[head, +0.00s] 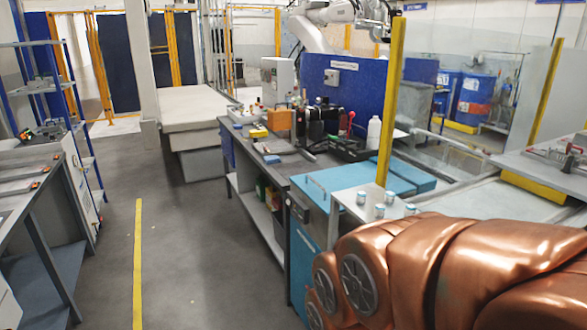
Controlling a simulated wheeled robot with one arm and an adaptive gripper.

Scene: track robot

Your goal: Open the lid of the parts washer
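The likely parts washer is a blue cabinet (304,262) at the right end of the grey workbench in the head view. Its flat blue lid (335,181) lies level on top and looks closed. A thin handle (316,187) shows near the lid's left front edge. A dark panel (299,207) is on the upper front. A large copper-coloured body at the lower right stands in front of the cabinet's right side and hides part of it. My gripper is not in view.
A white shelf (350,198) with several small jars stands right of the lid. A yellow post (391,100) rises just behind it. The workbench (262,160) holds tools and bottles. Another bench (48,190) is at the left. The floor (180,260) between them is clear.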

